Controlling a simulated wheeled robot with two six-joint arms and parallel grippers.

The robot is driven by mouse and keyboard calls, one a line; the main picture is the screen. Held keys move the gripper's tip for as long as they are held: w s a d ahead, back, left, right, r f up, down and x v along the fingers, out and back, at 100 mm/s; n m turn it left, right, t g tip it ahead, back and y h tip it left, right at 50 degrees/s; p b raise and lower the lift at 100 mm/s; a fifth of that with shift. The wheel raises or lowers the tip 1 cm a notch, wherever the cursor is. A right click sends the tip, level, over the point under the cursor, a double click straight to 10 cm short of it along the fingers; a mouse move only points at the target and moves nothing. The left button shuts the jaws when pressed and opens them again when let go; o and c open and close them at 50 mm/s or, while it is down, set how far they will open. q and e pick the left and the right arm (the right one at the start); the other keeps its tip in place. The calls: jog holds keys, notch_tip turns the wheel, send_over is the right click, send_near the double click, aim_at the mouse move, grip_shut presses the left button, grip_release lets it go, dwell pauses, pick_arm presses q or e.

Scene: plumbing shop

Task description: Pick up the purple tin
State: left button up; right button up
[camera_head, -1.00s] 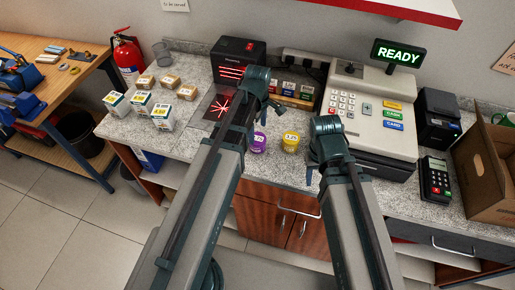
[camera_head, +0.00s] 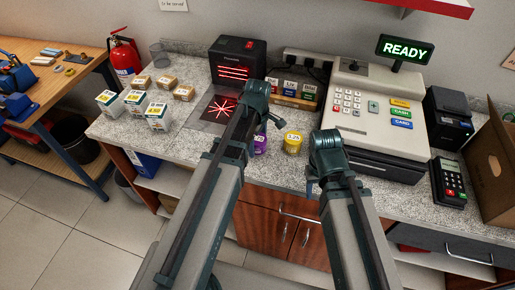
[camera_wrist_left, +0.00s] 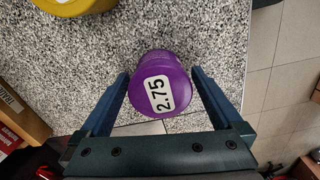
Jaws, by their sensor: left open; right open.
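The purple tin (camera_head: 260,144) stands on the speckled counter, partly hidden behind my left gripper (camera_head: 268,119) in the head view. In the left wrist view the purple tin (camera_wrist_left: 158,86) shows its lid with a white 2.75 label. There the open left gripper (camera_wrist_left: 158,80) has a finger on each side of the tin, with the tin between them near the fingertips. I cannot tell whether either finger touches it. My right gripper (camera_head: 312,186) is at the counter's front edge, right of the tins, largely hidden by its own wrist.
A yellow tin (camera_head: 292,143) stands just right of the purple one. A scanner (camera_head: 238,64) with a red-lit pad (camera_head: 218,112) is behind and left. The cash register (camera_head: 374,122) stands to the right. Several small boxes (camera_head: 158,115) are on the left of the counter.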

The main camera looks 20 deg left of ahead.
pick_arm(q)
jog(key=shift+c, duration=0.4)
jog(key=c, duration=1.3)
jog(key=shift+r, duration=0.1)
